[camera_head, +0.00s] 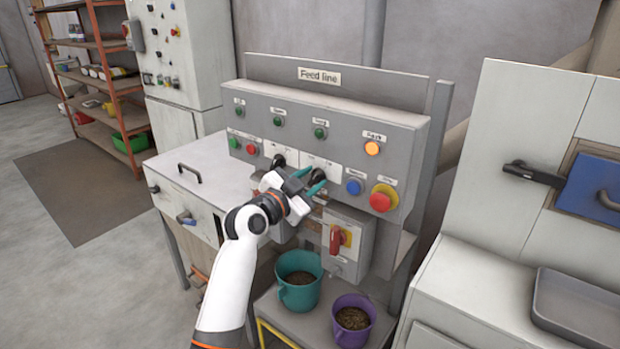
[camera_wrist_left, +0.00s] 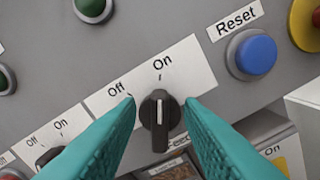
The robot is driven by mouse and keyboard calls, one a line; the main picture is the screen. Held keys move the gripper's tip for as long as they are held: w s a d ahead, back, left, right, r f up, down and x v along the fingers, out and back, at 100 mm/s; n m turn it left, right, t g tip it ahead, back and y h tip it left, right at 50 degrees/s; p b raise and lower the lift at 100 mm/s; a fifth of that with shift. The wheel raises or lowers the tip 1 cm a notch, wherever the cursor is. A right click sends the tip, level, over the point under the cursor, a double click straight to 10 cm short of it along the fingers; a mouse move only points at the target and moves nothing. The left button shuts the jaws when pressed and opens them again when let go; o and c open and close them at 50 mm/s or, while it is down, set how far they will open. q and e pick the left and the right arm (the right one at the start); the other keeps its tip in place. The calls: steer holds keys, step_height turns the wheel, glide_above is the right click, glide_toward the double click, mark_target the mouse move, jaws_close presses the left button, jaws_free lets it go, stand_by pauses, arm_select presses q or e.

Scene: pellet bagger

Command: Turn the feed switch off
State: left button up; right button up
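The feed switch is a black rotary knob (camera_wrist_left: 160,125) on a white plate marked Off and On. Its white pointer line points up toward On. It also shows in the head view as a dark knob (camera_head: 319,174) on the grey feed line panel (camera_head: 340,120). My left gripper (camera_head: 308,181) is at the panel. In the left wrist view its two teal fingers (camera_wrist_left: 160,101) are open, one on each side of the knob, with a visible gap at each side. The word below the knob is partly hidden by the fingers. My right gripper is not in view.
A second black switch (camera_wrist_left: 48,156) sits to the left on the panel. A blue Reset button (camera_wrist_left: 252,54) and a red mushroom button (camera_head: 383,198) lie to the right. A box with a red handle (camera_head: 337,240) hangs below, above teal (camera_head: 299,293) and purple (camera_head: 351,335) buckets.

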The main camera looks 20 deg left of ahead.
arm_select(q)
steer(key=shift+c, duration=0.5)
jaws_close()
steer(key=shift+n, duration=0.3)
steer(key=shift+w+a+r+n+p, duration=0.15)
steer(key=shift+n+p, duration=0.65)
steer(key=shift+n, duration=1.05)
steer(key=shift+a+f+n+p, duration=0.15)
steer(key=shift+n+p, duration=0.6)
steer(key=shift+n, duration=1.15)
steer(key=shift+w+a+r+n+p, duration=0.15)
steer(key=shift+n+p, duration=0.65)
steer(key=shift+n, duration=1.05)
steer(key=shift+s, duration=0.1)
